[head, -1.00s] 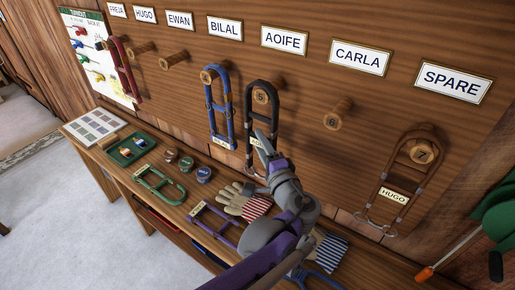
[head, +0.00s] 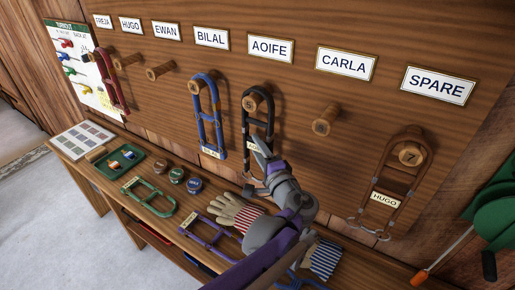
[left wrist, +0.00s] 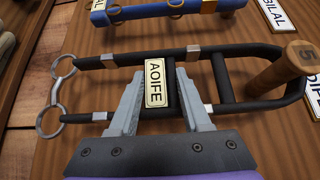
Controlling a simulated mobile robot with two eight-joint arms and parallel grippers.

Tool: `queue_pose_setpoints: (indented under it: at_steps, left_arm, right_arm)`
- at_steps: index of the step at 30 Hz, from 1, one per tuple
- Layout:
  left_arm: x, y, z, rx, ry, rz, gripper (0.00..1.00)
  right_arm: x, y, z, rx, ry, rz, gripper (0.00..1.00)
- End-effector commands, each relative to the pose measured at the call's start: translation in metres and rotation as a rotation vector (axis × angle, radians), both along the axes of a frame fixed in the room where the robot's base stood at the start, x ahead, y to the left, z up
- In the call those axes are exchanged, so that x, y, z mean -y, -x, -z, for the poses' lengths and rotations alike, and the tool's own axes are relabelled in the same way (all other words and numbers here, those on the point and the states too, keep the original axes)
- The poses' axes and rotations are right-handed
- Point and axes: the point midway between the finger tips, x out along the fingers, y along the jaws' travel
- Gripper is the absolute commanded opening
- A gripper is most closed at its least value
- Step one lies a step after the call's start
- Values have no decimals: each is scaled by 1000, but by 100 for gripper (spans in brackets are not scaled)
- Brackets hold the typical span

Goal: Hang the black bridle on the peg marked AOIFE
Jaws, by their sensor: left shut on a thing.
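The black bridle (head: 271,120) is against the wooden wall board, under the AOIFE label (head: 271,49). Its upper loop is around peg 5 (head: 250,103), whose numbered end shows inside the loop. In the left wrist view the peg (left wrist: 272,78) also passes through the loop of the bridle (left wrist: 236,53). My left gripper (head: 259,150) is shut on the bridle's middle, at its AOIFE tag (left wrist: 156,83), with a jaw on each side. The two metal rings at its lower end show in the left wrist view. My right gripper is not in view.
A blue bridle (head: 219,118) hangs close on the left, on the BILAL peg. The CARLA peg (head: 325,121) on the right is bare. A brown bridle (head: 376,184) hangs under SPARE. Below, the bench holds gloves (head: 236,212), tins and a green bridle (head: 146,196).

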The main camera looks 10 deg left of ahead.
Motion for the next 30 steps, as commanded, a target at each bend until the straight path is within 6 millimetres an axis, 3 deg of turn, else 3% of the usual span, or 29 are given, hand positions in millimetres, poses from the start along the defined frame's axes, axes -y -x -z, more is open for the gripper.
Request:
queue_pose_setpoints:
  at_steps: [13,14,19,30]
  left_arm:
    - [0,0,-1,1,-2,0,0]
    - [0,0,-1,1,-2,0,51]
    - [0,0,-1,0,-1,0,82]
    - [3,4,0,-1,1,1,83]
  right_arm:
    - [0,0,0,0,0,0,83]
    - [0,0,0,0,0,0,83]
    - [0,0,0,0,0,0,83]
    - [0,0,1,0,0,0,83]
